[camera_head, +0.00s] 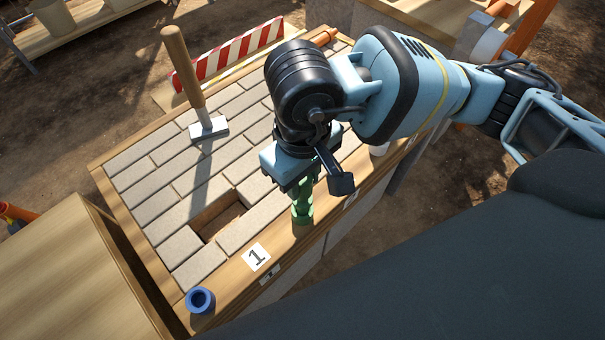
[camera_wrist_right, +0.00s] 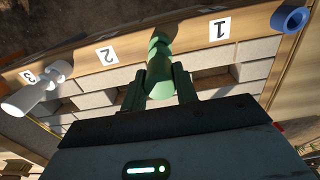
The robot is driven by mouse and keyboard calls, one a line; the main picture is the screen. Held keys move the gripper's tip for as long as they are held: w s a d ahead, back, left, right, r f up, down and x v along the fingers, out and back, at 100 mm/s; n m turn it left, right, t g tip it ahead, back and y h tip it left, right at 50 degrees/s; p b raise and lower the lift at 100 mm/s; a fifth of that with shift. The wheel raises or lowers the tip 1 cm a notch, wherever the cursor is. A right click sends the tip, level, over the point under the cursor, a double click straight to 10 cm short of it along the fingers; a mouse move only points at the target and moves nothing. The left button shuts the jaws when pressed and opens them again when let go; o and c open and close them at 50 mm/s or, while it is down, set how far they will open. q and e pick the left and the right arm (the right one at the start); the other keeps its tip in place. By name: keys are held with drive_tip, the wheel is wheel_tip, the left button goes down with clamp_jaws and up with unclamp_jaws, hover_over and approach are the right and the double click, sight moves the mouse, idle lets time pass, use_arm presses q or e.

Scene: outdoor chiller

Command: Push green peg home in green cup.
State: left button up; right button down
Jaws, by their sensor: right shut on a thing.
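My right gripper (camera_head: 303,188) is shut on the green peg (camera_wrist_right: 159,84), pointing down at the table's front wooden edge. The green cup (camera_head: 302,214) stands on that edge directly below the gripper. It also shows in the wrist view (camera_wrist_right: 160,46), in line with the peg. The peg appears to meet the cup's mouth; how deep it sits cannot be told. My left gripper is not in view.
A blue cup (camera_head: 200,300) stands at the near corner, past the label "1" (camera_head: 257,257). A white cup (camera_head: 379,150) is partly hidden behind my right arm. A mallet (camera_head: 193,85) stands on the bricks, near an open gap (camera_head: 220,217). A striped barrier (camera_head: 235,53) lies behind.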

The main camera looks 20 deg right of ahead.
drive_tip(key=shift+f+b, duration=0.3)
drive_tip(key=shift+f, duration=0.05)
drive_tip(key=shift+f+b, duration=0.4)
drive_tip(key=c, duration=0.5)
unclamp_jaws()
drive_tip(key=shift+r, duration=0.15)
wheel_tip(320, 180, up, 5)
drive_tip(key=shift+p, duration=1.2)
drive_tip(key=shift+r+p, duration=0.4)
drive_tip(key=shift+r, duration=0.5)
